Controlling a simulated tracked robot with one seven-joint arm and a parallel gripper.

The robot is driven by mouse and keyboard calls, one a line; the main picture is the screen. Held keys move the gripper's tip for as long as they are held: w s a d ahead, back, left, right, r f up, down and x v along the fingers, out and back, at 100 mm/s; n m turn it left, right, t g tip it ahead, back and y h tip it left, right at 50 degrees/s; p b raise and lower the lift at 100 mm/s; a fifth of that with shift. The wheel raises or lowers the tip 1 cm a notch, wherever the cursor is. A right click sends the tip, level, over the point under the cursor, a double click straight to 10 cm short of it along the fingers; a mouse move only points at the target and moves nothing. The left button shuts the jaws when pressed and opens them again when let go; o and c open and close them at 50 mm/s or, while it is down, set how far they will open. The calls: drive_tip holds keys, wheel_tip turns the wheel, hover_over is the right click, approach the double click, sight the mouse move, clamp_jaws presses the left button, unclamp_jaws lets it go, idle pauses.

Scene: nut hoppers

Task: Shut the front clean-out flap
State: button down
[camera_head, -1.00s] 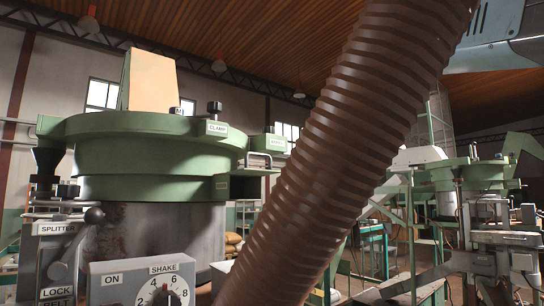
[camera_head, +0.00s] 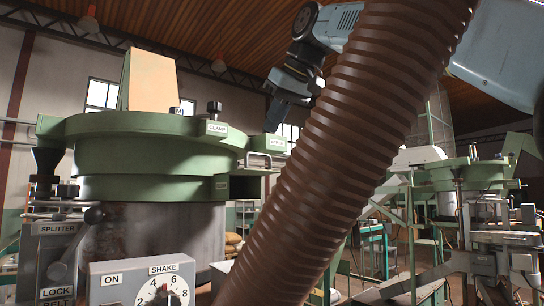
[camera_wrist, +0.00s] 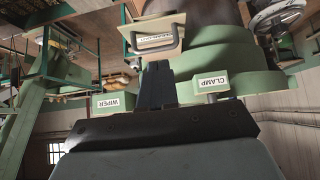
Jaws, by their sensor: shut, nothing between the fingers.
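The same handle (camera_head: 262,160) shows edge-on at the right of the green hopper (camera_head: 140,150) in the head view. My gripper (camera_head: 273,122) is shut and empty, pointing down above the WIPER block (camera_head: 278,145). In the wrist view its fingers (camera_wrist: 155,72) lie between the WIPER and CLAMP labels, just short of the handle.
A thick brown ribbed hose (camera_head: 345,150) crosses the head view and hides part of my arm. A control box (camera_head: 140,285) with a SHAKE dial and a SPLITTER lever (camera_head: 95,215) stand at front left. The CLAMP block (camera_wrist: 212,90) is beside my fingers.

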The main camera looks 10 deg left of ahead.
sight(266, 155)
drive_tip(key=shift+w+a+f, duration=0.35)
drive_tip(key=shift+a+f, duration=0.05)
drive_tip(key=shift+f, duration=0.9)
drive_tip(key=shift+w+a+f, duration=0.3)
drive_tip(key=shift+a+f, duration=0.1)
drive_tip(key=shift+f, duration=0.85)
drive_tip(key=shift+w+a+f, duration=0.35)
drive_tip(key=shift+a+f, duration=0.05)
drive_tip(key=shift+f, duration=0.9)
